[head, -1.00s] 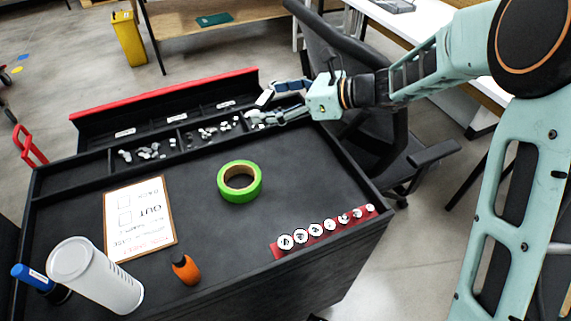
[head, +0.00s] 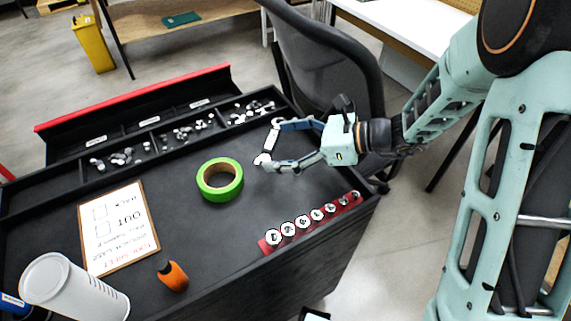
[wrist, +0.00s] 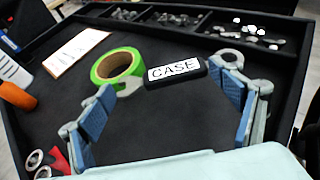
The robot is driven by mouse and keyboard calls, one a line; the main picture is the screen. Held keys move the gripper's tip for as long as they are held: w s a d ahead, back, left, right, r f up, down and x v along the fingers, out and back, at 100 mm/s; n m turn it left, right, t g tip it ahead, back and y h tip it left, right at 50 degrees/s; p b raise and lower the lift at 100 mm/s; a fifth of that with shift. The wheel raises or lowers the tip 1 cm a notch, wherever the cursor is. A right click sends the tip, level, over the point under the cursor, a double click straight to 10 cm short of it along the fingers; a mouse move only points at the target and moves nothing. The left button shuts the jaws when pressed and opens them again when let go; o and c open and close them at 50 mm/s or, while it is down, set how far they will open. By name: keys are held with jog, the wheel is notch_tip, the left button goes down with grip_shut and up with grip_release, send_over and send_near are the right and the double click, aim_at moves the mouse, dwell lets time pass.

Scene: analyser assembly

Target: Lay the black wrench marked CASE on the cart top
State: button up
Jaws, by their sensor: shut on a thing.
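The black wrench (head: 269,141) has pale metal ends and a white label. The label reads CASE in the wrist view (wrist: 174,70). My gripper (head: 270,141) is shut on the wrench lengthwise, one finger at each end. In the wrist view my gripper (wrist: 167,77) has its blue-padded fingers wide apart with the wrench between their tips. The wrench is over the open black cart top (head: 215,245), right of the green tape roll. I cannot tell whether it touches the surface.
The green tape roll (head: 220,180) is close by on the left. A red strip of labelled round pieces (head: 310,222) lies along the right edge. Divided bins (head: 165,142) hold small parts at the back.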

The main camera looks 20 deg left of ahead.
jog(key=shift+s+d+f, duration=0.15)
jog(key=shift+d+f, duration=0.05)
jog(key=shift+f, duration=0.1)
jog(key=f, duration=0.2)
jog(key=d+f+b, duration=0.1)
jog(key=shift+s+d+f, duration=0.1)
jog(key=shift+s+f, duration=0.15)
jog(key=shift+f, duration=0.45)
jog(key=shift+f, duration=0.15)
jog(key=o, duration=1.5)
jog(key=shift+o, duration=0.2)
jog(key=shift+r, duration=0.2)
jog(key=p+v, duration=0.1)
jog(key=v, duration=1.1)
